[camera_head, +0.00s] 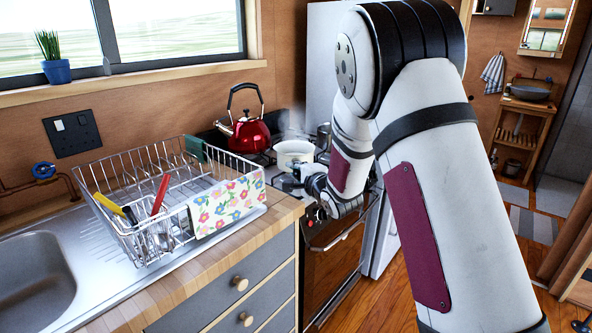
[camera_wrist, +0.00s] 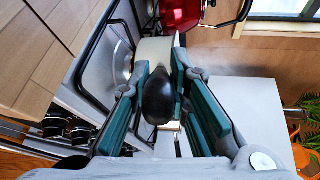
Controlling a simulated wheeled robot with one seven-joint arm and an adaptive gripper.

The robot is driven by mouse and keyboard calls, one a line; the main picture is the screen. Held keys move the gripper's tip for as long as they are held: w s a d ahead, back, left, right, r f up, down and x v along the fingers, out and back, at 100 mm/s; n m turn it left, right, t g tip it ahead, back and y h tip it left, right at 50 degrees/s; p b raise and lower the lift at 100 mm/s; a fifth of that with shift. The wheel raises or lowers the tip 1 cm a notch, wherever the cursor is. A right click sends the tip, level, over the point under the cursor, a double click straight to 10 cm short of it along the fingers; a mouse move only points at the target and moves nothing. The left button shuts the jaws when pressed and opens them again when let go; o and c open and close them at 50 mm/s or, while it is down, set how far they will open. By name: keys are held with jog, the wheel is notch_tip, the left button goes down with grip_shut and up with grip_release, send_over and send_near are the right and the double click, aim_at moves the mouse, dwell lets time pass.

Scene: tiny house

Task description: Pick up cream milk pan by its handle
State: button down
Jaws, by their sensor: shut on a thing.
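The cream milk pan (camera_head: 293,153) is at the stove, beside the red kettle, in the head view. In the wrist view the pan's cream side (camera_wrist: 152,50) shows beyond my fingers, with its dark handle (camera_wrist: 158,97) pointing toward the camera. My gripper (camera_wrist: 160,85) is shut on the handle, with a green-padded finger on each side of it. In the head view my gripper (camera_head: 314,183) is small and partly hidden by my arm. I cannot tell whether the pan touches the hob.
A red kettle (camera_head: 247,132) stands on the stove (camera_head: 283,183) just left of the pan. A wire dish rack (camera_head: 118,222) with utensils and a floral cloth (camera_head: 228,203) stands on the counter. The floor (camera_head: 480,265) to the right is open.

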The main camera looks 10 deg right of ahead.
jog(key=shift+r, duration=0.2)
jog(key=shift+r, duration=1.6)
jog(key=s+a, duration=0.2)
jog(key=s, duration=0.5)
jog(key=s+a+r, duration=0.1)
jog(key=s, duration=0.7)
jog(key=shift+s+a+r+p, duration=0.2)
jog(key=shift+a+p, duration=0.15)
dwell(1.5)
